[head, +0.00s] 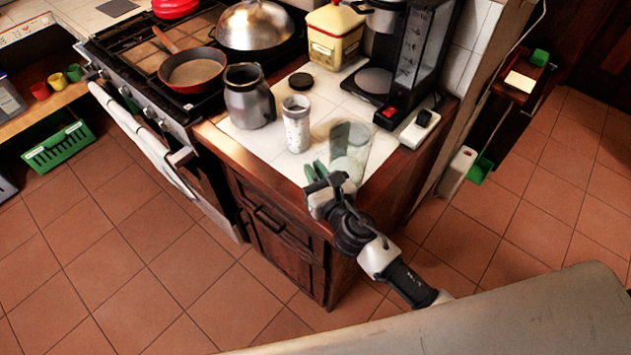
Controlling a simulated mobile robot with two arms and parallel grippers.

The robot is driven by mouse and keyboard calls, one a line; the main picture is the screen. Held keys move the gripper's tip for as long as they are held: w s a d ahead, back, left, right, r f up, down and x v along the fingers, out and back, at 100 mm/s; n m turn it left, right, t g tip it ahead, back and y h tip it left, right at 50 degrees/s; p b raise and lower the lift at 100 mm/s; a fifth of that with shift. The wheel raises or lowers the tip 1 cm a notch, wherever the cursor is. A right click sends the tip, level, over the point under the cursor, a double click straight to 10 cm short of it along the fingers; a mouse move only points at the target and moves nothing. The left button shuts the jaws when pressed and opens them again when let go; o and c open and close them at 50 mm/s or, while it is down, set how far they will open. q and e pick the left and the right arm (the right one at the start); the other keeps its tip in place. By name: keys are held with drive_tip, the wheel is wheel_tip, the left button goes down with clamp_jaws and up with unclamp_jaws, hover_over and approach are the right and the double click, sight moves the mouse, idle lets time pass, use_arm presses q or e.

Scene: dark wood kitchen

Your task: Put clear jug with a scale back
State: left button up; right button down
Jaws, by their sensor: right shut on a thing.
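The clear jug (352,145) is see-through and greyish, and stands out over the right front part of the white-tiled counter (262,145). I cannot tell whether its base touches the counter. A scale on its side is too small to make out. My right gripper (322,172), with green fingertips, is at the lower left side of the jug and shut on it. My left gripper is not in view.
A grey pitcher (248,100) and a speckled cup (296,124) stand left of the jug. A black coffee maker (425,50) stands behind it, with a yellow canister (334,38). The stove (150,65) is at the left. Floor in front is clear.

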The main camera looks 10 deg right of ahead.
drive_tip(key=shift+f+b, duration=0.7)
drive_tip(key=shift+f, duration=1)
drive_tip(key=shift+s+f, duration=0.1)
drive_tip(key=c, duration=1.2)
unclamp_jaws()
drive_tip(key=shift+o, duration=0.2)
drive_tip(key=shift+r, duration=0.25)
drive_tip(key=b+v, duration=0.1)
drive_tip(key=v, duration=0.6)
drive_tip(key=b+v, duration=0.1)
drive_tip(key=v, duration=0.3)
drive_tip(key=shift+f+b, duration=0.25)
drive_tip(key=shift+b, duration=0.05)
drive_tip(key=shift+s+d+r, duration=0.15)
drive_tip(key=shift+s, duration=0.35)
